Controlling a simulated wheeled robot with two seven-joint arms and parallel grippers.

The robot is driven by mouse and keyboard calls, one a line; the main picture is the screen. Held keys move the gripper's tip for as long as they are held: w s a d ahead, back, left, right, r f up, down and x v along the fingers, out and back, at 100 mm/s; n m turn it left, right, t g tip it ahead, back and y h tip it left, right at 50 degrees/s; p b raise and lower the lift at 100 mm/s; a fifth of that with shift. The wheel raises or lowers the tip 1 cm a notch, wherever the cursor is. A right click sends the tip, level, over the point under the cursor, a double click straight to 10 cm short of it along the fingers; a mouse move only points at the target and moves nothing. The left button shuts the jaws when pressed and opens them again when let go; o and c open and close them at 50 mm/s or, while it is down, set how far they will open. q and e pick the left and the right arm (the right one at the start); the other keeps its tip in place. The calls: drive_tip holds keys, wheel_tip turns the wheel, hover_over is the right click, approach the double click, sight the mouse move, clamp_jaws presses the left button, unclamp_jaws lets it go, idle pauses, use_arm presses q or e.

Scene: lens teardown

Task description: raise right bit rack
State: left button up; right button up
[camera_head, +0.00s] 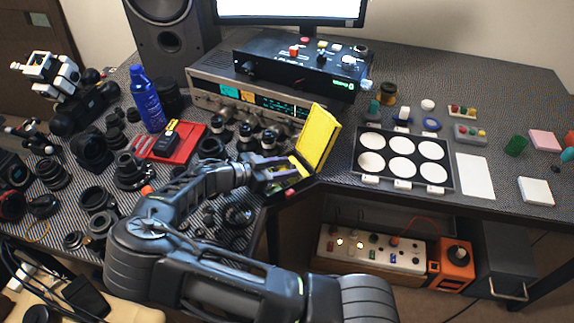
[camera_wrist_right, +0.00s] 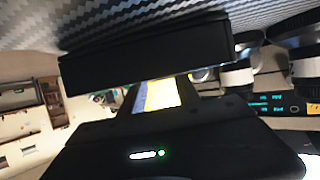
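A yellow case (camera_head: 318,138) stands open at the table's front edge, with its yellow lid raised and a dark lower part (camera_head: 296,186) beneath it. I take the right bit rack to be part of this case, but I cannot make it out separately. My right gripper (camera_head: 284,172) reaches the case from the left, its fingers at the dark lower part. Contact and finger gap are unclear. In the right wrist view a black bar (camera_wrist_right: 145,68) crosses close to the camera, with a yellow and white strip (camera_wrist_right: 160,95) below it. My left gripper is not in view.
Several lenses and a red tray (camera_head: 172,143) crowd the table's left side. Knobbed equipment (camera_head: 215,90) stands behind the case. A black tray with white discs (camera_head: 401,158) lies right of it.

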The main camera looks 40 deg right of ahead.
drive_tip(key=shift+d+f, duration=0.2)
drive_tip(key=shift+d, duration=0.3)
drive_tip(key=shift+c, duration=0.2)
clamp_jaws()
